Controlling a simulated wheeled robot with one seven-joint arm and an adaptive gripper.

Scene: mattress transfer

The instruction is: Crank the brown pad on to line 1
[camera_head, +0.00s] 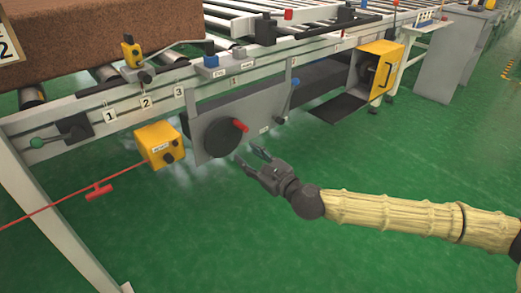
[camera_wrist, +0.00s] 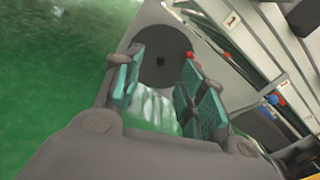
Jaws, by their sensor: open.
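The brown pad (camera_head: 95,30) lies on rollers at the upper left in the head view, partly cut off by the frame. Number plates 1 (camera_head: 109,114), 2 (camera_head: 146,102) and 3 (camera_head: 179,92) sit along the rail below it. A dark crank disc (camera_head: 221,138) with a red handle (camera_head: 240,125) is on a grey plate under the rail. My gripper (camera_head: 248,160) is open and empty, just right of and below the disc, apart from the handle. In the wrist view the disc (camera_wrist: 160,62) shows between the open fingers, with the red handle (camera_wrist: 191,55) near the right finger.
An open yellow cabinet (camera_head: 378,70) stands further right. Green floor is clear below.

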